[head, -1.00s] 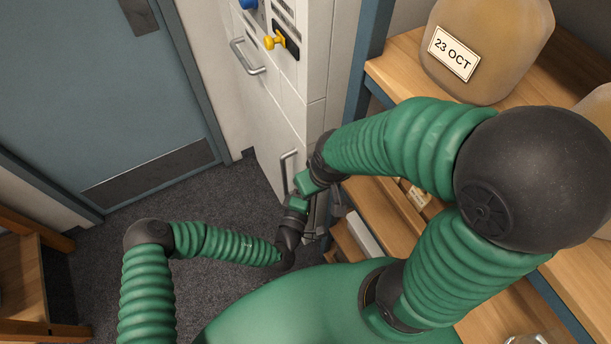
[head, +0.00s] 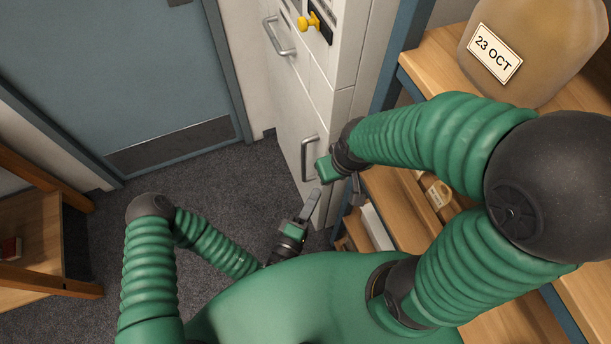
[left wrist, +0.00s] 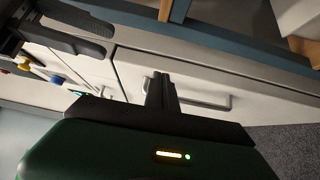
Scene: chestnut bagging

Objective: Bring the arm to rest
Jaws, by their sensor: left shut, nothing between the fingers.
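My left arm comes in from the left in the head view, bent at its dark elbow. My left gripper (head: 312,204) is shut and empty, its fingers pointing up toward the white cabinet. In the left wrist view its fingers (left wrist: 162,90) show together, in front of a pale cabinet face. My right arm reaches in from the right, and my right gripper (head: 354,190) hangs just right of the left one, partly hidden by its own wrist. Its dark fingers (left wrist: 100,40) also show at the upper left of the left wrist view; how far apart they are is unclear.
The white cabinet (head: 305,95) with bar handles stands just ahead of the grippers. A wooden shelf (head: 425,75) with a jar (head: 545,45) labelled "23 OCT" is at right. A blue door (head: 120,80) is at left. Grey carpet (head: 200,180) is clear between.

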